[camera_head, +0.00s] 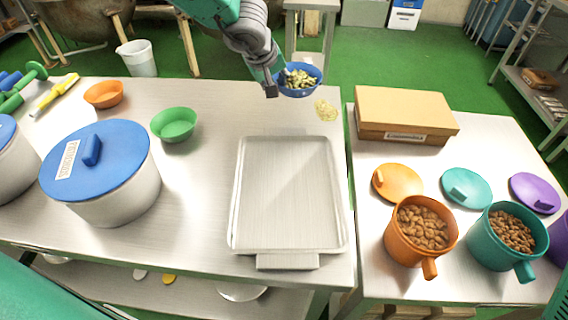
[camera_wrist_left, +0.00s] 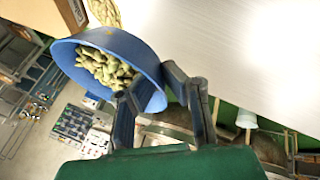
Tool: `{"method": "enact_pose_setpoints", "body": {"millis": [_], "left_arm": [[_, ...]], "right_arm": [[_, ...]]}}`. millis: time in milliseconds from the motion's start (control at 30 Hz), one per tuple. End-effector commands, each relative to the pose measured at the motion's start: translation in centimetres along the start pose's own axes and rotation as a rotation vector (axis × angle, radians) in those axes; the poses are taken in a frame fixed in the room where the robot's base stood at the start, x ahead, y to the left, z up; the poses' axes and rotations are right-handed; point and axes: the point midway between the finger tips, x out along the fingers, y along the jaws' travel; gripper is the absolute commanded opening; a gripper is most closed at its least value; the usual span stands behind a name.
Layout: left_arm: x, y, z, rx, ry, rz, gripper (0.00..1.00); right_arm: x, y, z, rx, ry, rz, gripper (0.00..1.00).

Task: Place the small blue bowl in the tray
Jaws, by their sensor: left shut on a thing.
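The small blue bowl (camera_head: 299,90) holds pale green nuts and hangs above the far edge of the table in the head view. My left gripper (camera_head: 275,84) is shut on its rim. In the left wrist view, the fingers (camera_wrist_left: 158,88) pinch the rim of the bowl (camera_wrist_left: 140,55), with the nuts inside. The metal tray (camera_head: 286,195) lies empty on the table, nearer than the bowl. My right gripper is not in view.
A few nuts (camera_head: 325,110) lie on the table by the far right corner. Green (camera_head: 174,125) and orange (camera_head: 104,94) bowls and a blue-lidded pot (camera_head: 100,180) stand left. A cardboard box (camera_head: 404,113) and nut-filled mugs (camera_head: 421,228) stand on the right table.

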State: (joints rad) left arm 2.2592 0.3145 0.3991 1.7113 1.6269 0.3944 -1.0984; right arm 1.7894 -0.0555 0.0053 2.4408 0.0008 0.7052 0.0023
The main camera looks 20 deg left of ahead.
Motion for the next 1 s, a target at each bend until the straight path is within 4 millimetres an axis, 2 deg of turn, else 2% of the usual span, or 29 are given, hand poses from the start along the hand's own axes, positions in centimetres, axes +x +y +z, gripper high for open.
{"method": "enact_pose_setpoints", "body": {"millis": [33, 400, 600, 700, 900, 1000], "left_arm": [[-1.1, -0.9, 1.0, 0.052, -0.031, 0.02, 0.0], [-7.9, -7.1, 11.1, 0.455, -0.243, 0.168, 0.0], [-10.0, -8.7, 14.1, 0.558, -0.295, 0.203, 0.0], [-9.8, -9.3, 14.9, 0.577, -0.306, 0.208, 0.0], [-6.5, -10.8, 16.5, 0.579, -0.31, 0.209, 0.0], [-5.6, -11.1, 16.9, 0.582, -0.307, 0.208, 0.0]], "right_arm": [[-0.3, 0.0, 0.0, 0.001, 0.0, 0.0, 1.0], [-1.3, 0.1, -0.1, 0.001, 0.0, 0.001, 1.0], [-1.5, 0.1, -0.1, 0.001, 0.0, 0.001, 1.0], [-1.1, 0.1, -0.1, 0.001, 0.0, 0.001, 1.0], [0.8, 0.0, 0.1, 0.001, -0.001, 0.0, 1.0], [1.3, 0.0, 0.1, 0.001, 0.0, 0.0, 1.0]]}}
